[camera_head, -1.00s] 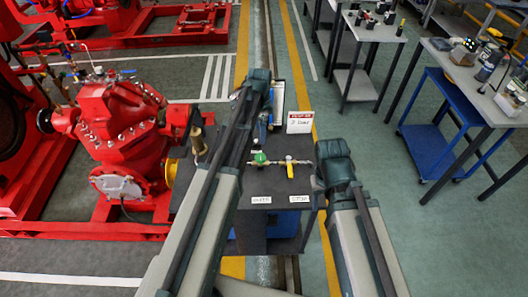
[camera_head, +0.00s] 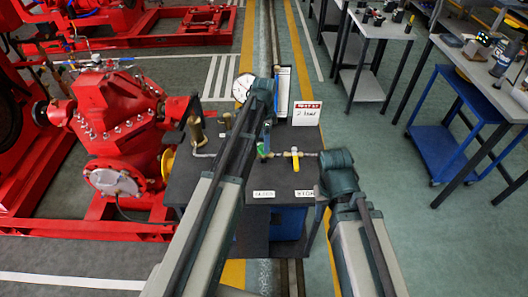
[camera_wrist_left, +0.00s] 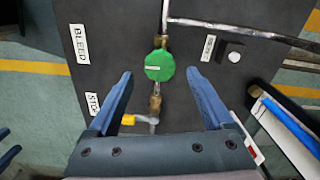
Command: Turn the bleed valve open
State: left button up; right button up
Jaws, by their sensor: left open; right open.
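A round green knob (camera_wrist_left: 159,65) with a white mark sits on a brass fitting in the left wrist view, beside a label reading BLEED (camera_wrist_left: 79,44). In the head view only a sliver of the green knob (camera_head: 262,150) shows beside my left arm. My left gripper (camera_wrist_left: 160,74) is open, with one blue finger on each side of the knob and visible gaps; height above it cannot be told. A yellow valve handle (camera_wrist_left: 128,120) is on the same pipe, near a second, partly hidden label. It also shows in the head view (camera_head: 295,157).
The fittings are on a dark table (camera_head: 285,178). A pressure gauge (camera_head: 243,88), a brass cylinder (camera_head: 196,128) and a white sign (camera_head: 307,113) stand on it. A red pump (camera_head: 115,125) is to the left. Work tables are at the right, with open floor between.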

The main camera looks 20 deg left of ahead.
pick_arm(q)
jog(key=shift+f+b, duration=1)
jog(key=shift+f, duration=0.5)
pick_arm(e)
notch_tip(320, 180, down, 3)
jog(key=shift+r, duration=0.1)
pick_arm(q)
jog(key=shift+c, duration=0.3)
grip_shut()
